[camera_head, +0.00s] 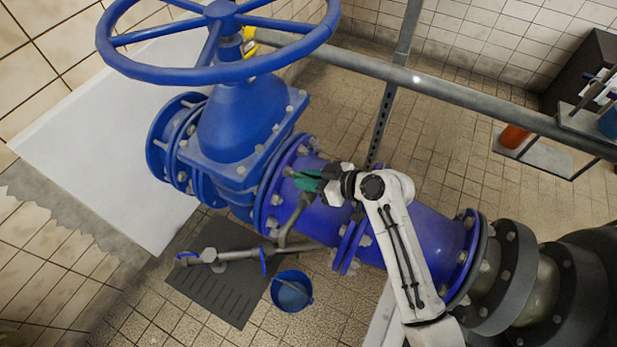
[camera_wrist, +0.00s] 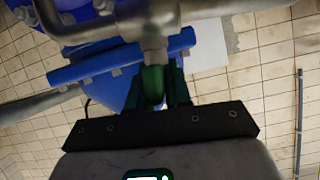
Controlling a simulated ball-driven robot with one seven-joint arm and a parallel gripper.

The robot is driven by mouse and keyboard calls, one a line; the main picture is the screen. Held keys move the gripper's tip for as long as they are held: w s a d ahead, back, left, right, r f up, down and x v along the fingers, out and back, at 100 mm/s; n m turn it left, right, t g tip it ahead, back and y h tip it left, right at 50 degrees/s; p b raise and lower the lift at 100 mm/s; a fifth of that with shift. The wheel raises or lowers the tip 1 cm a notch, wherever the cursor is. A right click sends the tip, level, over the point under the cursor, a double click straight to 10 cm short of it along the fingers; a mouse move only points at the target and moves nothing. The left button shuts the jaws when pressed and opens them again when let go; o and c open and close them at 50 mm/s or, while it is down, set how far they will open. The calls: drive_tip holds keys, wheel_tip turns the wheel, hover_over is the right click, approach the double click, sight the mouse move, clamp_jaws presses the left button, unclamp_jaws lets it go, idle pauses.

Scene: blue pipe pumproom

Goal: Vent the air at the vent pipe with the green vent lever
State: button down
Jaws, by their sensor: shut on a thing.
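The green vent lever (camera_wrist: 153,82) shows in the wrist view between the dark fingers of my gripper (camera_wrist: 155,92), just below a grey metal pipe fitting (camera_wrist: 150,22). My gripper is shut on the lever. In the head view my gripper (camera_head: 308,183) is at the blue pipe's upper side, and green shows at its fingers. I cannot separate lever from fingers there. The grey vent pipe (camera_head: 290,228) runs down in front of the blue pipe. My fingers partly hide the lever.
A large blue handwheel (camera_head: 215,73) and blue valve body (camera_head: 240,125) stand left of my gripper. A blue bucket (camera_head: 291,291) sits on the floor below the pipe. A grey rail (camera_head: 430,85) crosses behind. Tiled floor at the back is mostly open.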

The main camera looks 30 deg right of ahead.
drive_tip(key=c, duration=1.2)
unclamp_jaws()
drive_tip(key=shift+o, duration=0.2)
drive_tip(key=shift+s, duration=0.1)
drive_tip(key=v, duration=1)
drive_tip(key=shift+s+d+r, duration=0.15)
drive_tip(key=shift+s+r, duration=0.05)
drive_tip(key=s+d+f+m+g+h+p, duration=0.1)
drive_tip(key=s+m+g+h+p, duration=0.1)
drive_tip(key=s, duration=0.9)
drive_tip(key=s+d+f+m+g+h+p, duration=0.1)
drive_tip(key=s+m+g+h+p, duration=0.2)
drive_tip(key=s+g+h, duration=0.3)
drive_tip(key=s+m+g, duration=0.1)
drive_tip(key=s, duration=0.4)
drive_tip(key=shift+f+m, duration=0.3)
drive_tip(key=shift+f, duration=0.1)
